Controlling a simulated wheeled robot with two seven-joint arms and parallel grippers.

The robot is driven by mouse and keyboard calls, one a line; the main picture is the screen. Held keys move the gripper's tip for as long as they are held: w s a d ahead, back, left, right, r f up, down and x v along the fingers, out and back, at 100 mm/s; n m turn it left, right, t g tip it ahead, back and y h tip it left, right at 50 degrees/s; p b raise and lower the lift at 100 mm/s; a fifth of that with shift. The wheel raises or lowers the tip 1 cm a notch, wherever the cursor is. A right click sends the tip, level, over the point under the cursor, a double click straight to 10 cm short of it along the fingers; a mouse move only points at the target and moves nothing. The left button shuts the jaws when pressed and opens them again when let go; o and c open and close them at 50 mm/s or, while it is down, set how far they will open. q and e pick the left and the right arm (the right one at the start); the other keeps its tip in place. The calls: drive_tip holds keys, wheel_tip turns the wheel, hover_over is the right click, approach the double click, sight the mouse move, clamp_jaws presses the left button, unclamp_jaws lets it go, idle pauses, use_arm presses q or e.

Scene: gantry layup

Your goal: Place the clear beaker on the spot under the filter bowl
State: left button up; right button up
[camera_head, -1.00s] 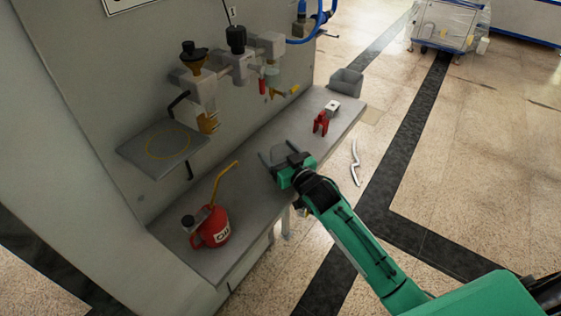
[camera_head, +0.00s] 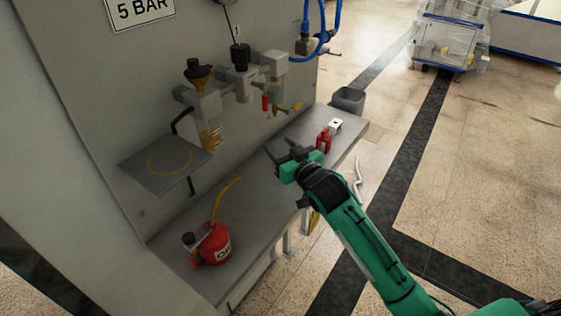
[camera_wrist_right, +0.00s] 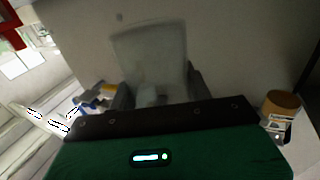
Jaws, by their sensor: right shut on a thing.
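The clear beaker (camera_wrist_right: 150,55) shows faintly in the right wrist view, a see-through tapered shape between the fingers. My right gripper (camera_head: 285,154) is shut on it, above the bench's middle. In the head view the beaker is too faint to make out. The amber filter bowl (camera_head: 209,135) hangs under a grey housing on the wall, left of my gripper. Below it, a grey shelf plate (camera_head: 140,172) carries a yellow ring (camera_head: 169,146) marking the spot; no object stands inside the ring. My left gripper is not in view.
A red oil can (camera_head: 212,246) with a yellow spout stands on the near bench (camera_head: 262,208). Farther along are a red item (camera_head: 324,139) and a grey bin (camera_head: 348,99). Wall fittings with a small red part (camera_head: 265,103) hang beyond the bowl.

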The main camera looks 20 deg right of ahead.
drive_tip(key=shift+r, duration=0.85)
drive_tip(key=shift+s, duration=0.15)
drive_tip(key=shift+m+h, duration=0.6)
drive_tip(key=shift+h, duration=0.1)
drive_tip(key=s+f, duration=0.2)
drive_tip(key=s, duration=0.1)
drive_tip(key=s+f, duration=0.2)
drive_tip(key=s, duration=0.1)
drive_tip(key=s+f, duration=0.2)
drive_tip(key=s, duration=0.1)
drive_tip(key=shift+s+a+f, duration=0.15)
drive_tip(key=shift+s+f, duration=0.05)
drive_tip(key=shift+s, duration=0.1)
use_arm(q)
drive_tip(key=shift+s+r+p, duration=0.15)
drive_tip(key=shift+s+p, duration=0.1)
drive_tip(key=shift+p, duration=0.05)
use_arm(e)
drive_tip(key=s+d+f+m+h, duration=0.1)
drive_tip(key=s, duration=0.4)
drive_tip(key=s+d+f+h, duration=0.1)
drive_tip(key=s+f+h, duration=0.1)
drive_tip(key=s, duration=0.4)
drive_tip(key=shift+d+f+m+t, duration=0.3)
drive_tip(key=shift+d+m, duration=0.05)
drive_tip(key=shift+m, duration=0.05)
